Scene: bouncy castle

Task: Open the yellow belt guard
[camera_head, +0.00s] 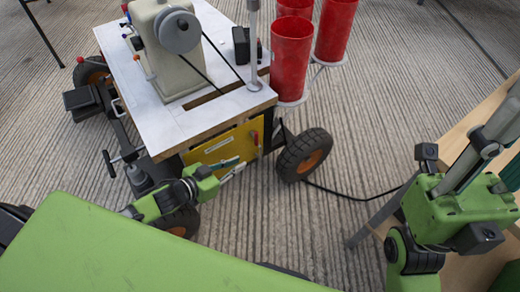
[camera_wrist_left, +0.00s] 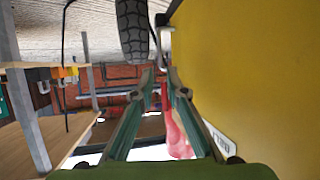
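The yellow belt guard (camera_head: 222,147) is a flat panel on the side of the white-topped cart, below its tabletop. It carries a white label and a red handle (camera_head: 254,138) near its right end. The guard looks closed. In the left wrist view the guard (camera_wrist_left: 255,70) fills the right side, with the red handle (camera_wrist_left: 177,135) seen between and beyond the fingers. My left gripper (camera_head: 237,168) is in front of the guard, below and left of the handle. Its green fingers (camera_wrist_left: 162,80) are apart, with nothing visibly held.
The cart's white top (camera_head: 175,124) holds a beige machine (camera_head: 175,60) and a dark block. A wheel (camera_head: 304,155) stands right of the guard. Red cylinders (camera_head: 291,60) are behind it. A wooden table (camera_head: 470,125) is at the right. Open floor lies between.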

